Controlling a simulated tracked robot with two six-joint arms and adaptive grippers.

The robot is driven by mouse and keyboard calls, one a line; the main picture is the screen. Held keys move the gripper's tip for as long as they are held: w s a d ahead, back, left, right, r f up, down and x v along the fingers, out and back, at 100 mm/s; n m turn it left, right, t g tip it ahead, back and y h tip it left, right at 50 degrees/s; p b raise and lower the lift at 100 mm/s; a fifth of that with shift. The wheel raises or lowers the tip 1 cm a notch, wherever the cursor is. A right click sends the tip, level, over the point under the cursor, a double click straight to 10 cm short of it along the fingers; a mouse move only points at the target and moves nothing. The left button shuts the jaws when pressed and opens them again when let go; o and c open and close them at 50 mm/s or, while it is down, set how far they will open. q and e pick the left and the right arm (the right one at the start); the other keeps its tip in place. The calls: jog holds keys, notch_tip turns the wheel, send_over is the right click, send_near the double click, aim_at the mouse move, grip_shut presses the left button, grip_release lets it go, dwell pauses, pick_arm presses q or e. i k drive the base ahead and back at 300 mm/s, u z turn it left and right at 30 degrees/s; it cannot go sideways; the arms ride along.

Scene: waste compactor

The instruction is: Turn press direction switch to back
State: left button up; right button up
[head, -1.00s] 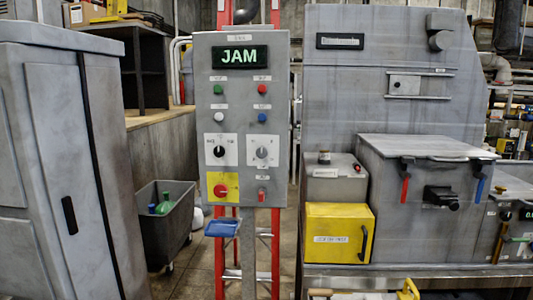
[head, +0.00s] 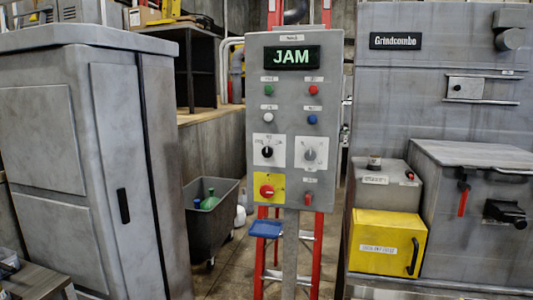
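The control panel (head: 294,125) is a grey upright box on a post, with a green "JAM" display (head: 292,57) at its top. Two rotary switches sit on white plates in its middle: a black-knobbed one on the left (head: 267,152) and a grey-knobbed one on the right (head: 309,154). Their labels are too small to read, so I cannot tell which is the press direction switch or where it points. A red knob on a yellow plate (head: 267,190) and a small red switch (head: 308,199) are below. Neither of my grippers shows.
A grey cabinet (head: 100,160) stands at left and a grey bin with bottles (head: 212,230) stands beside it. A red ladder (head: 318,250) is behind the panel. A yellow box (head: 387,242) and the grey compactor machine (head: 440,100) are at right. A blue tray (head: 266,229) hangs below the panel.

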aim_at(268, 152)
jog(key=z, duration=0.4)
jog(key=i, duration=0.9)
jog(key=u, duration=0.3)
